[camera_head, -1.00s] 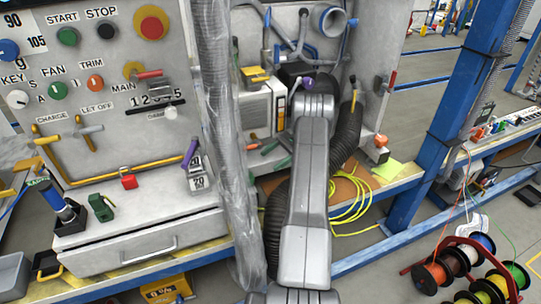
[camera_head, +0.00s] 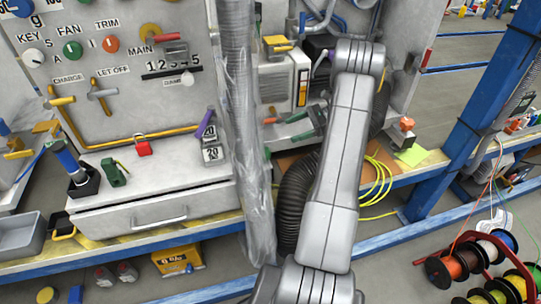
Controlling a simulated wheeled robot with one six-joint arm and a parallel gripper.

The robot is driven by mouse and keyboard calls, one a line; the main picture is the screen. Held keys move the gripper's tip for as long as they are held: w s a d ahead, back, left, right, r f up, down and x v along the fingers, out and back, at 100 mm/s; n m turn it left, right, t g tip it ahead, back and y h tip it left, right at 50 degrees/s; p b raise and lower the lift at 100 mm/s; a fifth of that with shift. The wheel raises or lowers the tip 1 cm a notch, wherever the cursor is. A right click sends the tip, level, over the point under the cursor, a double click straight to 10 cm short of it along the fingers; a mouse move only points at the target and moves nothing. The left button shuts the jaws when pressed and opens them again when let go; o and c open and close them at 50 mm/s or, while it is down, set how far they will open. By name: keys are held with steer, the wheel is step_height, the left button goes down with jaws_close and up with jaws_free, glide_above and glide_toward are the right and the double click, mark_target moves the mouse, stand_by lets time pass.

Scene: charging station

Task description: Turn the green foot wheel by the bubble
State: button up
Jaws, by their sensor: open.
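I cannot make out a green foot wheel or a bubble for certain. A small dark green object (camera_head: 115,173) stands on the grey bench top at the left, beside a black holder with a blue-handled tool (camera_head: 72,160); it is too small to tell whether it has a wheel. A green handle (camera_head: 301,135) lies on the right part of the bench, near a dark red one. My arm rises at the middle right and bends away at its top. My gripper is not visible; its end is hidden behind or beyond the arm.
A wrapped vertical column (camera_head: 240,110) and a black hose (camera_head: 292,205) stand between the left bench and my arm. A blue post (camera_head: 450,115) and cable reels (camera_head: 480,265) are at the right.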

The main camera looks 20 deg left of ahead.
steer(key=s+m+t+y+b, duration=0.2)
steer(key=s+m+t+b, duration=0.3)
steer(key=t, duration=0.1)
steer(key=m+t+h+b, duration=0.2)
steer(key=m+t+b, duration=0.4)
glide_toward(266, 154)
steer(key=b+x, duration=0.2)
steer(key=x, duration=0.8)
steer(key=shift+w+a+f+b, duration=0.1)
steer(key=shift+a+b, duration=0.1)
steer(key=shift+b, duration=0.15)
steer(key=c, duration=0.9)
